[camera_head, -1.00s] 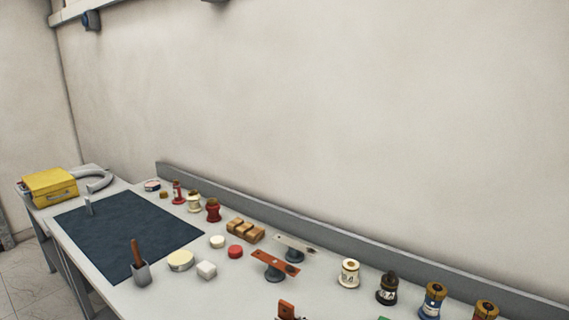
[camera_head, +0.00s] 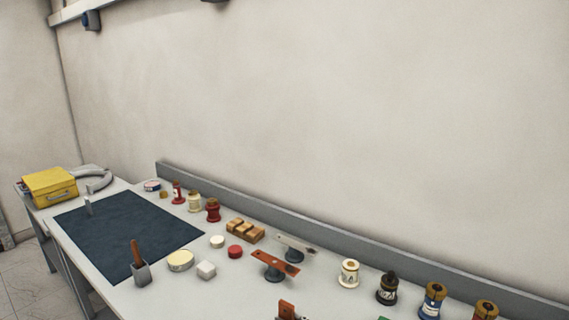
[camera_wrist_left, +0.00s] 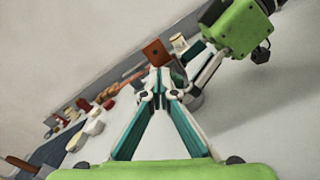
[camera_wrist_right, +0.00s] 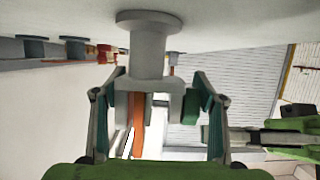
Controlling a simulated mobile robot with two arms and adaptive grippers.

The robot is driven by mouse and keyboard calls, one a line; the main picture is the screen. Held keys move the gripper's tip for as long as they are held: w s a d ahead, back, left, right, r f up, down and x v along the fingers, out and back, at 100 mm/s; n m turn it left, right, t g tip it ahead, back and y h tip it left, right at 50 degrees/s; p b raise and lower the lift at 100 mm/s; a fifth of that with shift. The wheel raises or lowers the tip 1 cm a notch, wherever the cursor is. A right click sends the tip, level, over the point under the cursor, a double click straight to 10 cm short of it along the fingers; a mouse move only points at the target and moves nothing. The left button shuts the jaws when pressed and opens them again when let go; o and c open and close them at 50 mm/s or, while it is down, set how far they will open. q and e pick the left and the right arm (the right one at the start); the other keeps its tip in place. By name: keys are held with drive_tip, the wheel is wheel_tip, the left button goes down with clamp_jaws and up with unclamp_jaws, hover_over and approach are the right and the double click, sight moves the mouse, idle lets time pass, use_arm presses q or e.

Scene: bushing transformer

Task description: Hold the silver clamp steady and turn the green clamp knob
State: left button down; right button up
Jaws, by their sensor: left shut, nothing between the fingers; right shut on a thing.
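In the right wrist view, my right gripper (camera_wrist_right: 158,96) has its fingers on either side of a grey block on a round-footed post, which I take to be the silver clamp (camera_wrist_right: 148,52). An orange-brown strip (camera_wrist_right: 138,125) runs beside it. In the left wrist view, my left gripper (camera_wrist_left: 161,92) has its fingertips together and empty, just in front of an orange-brown plate with a hole (camera_wrist_left: 156,52). The plate's top also shows at the bottom of the head view (camera_head: 286,309). My right gripper's green body (camera_wrist_left: 240,36) is close by. I cannot make out a green knob.
An orange bar on a dark stand (camera_head: 275,262) and a pale bar on a stand (camera_head: 296,246) are on the table. Several spools, including a white one (camera_head: 348,272), line the back. A dark mat (camera_head: 125,232) and a yellow box (camera_head: 50,187) are at the left.

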use_arm(q)
drive_tip(key=shift+x, duration=1)
drive_tip(key=shift+f, duration=0.5)
